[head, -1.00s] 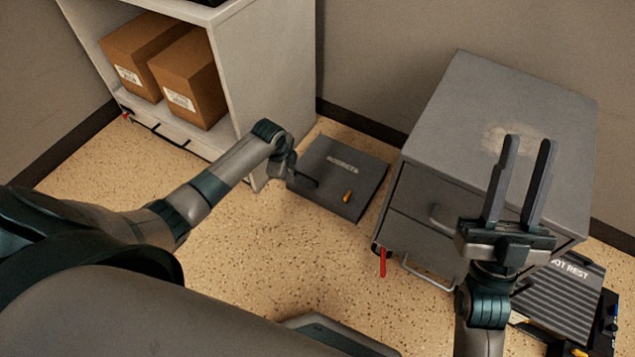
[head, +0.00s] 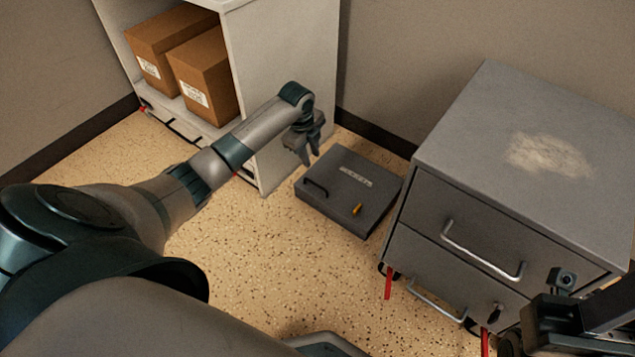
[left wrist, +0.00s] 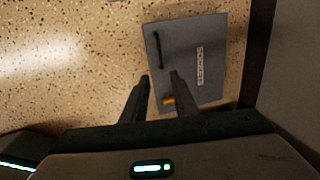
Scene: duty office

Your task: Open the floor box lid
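The floor box (head: 335,208) is a low dark grey box on the floor between the shelf and the cabinet. Its lid (head: 370,190) lies flat and shut, with a pale label, a black bar handle (head: 316,187) and an orange piece (head: 357,209). My left gripper (head: 309,156) is open and empty, pointing down by the box's far left corner in the head view. In the left wrist view the fingertips (left wrist: 160,77) stand apart in front of the lid (left wrist: 210,35), the handle (left wrist: 157,48) beyond them. My right gripper (head: 582,325) is partly cut off at bottom right.
A grey drawer cabinet (head: 520,120) stands close on the box's right, with bar handles and red tags. A white shelf (head: 285,70) holding cardboard cartons (head: 203,85) stands on the left. The speckled floor (head: 280,260) in front of the box is clear.

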